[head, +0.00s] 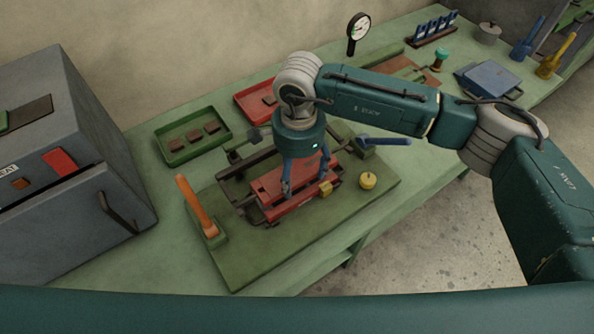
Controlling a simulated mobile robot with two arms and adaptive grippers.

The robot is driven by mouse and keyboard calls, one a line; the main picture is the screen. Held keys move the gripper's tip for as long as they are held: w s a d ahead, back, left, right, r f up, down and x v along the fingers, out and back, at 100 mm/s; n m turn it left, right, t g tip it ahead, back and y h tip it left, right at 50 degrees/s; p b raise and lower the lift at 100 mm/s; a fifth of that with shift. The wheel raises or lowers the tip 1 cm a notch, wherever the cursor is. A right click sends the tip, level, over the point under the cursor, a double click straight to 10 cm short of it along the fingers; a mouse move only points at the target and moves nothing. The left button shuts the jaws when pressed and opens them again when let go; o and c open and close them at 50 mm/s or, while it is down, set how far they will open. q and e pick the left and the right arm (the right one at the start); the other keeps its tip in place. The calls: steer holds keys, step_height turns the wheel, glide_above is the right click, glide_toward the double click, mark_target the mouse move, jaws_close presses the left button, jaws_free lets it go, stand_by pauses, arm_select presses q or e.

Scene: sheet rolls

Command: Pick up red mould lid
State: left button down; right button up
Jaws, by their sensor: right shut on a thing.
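The red mould lid (296,203) is a long red slab lying at a slant in the dark frame on the green board (260,258). My right gripper (298,191) points down over the lid from above. Its blue fingers are shut on the lid near its middle, and they hide part of it. I cannot tell whether the lid is lifted or still resting in the frame. My left gripper does not show.
An orange upright handle (195,205) stands left of the frame. A yellow knob (368,181) sits to the right. A green tray (165,153) with brown pieces and a red tray (245,110) lie behind. A grey cabinet (75,160) stands at the left.

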mark_target(298, 175)
step_height(298, 175, up, 19)
steer(key=b, duration=0.5)
steer(key=shift+f, duration=0.1)
steer(key=shift+r, duration=0.65)
steer(key=shift+f, duration=0.1)
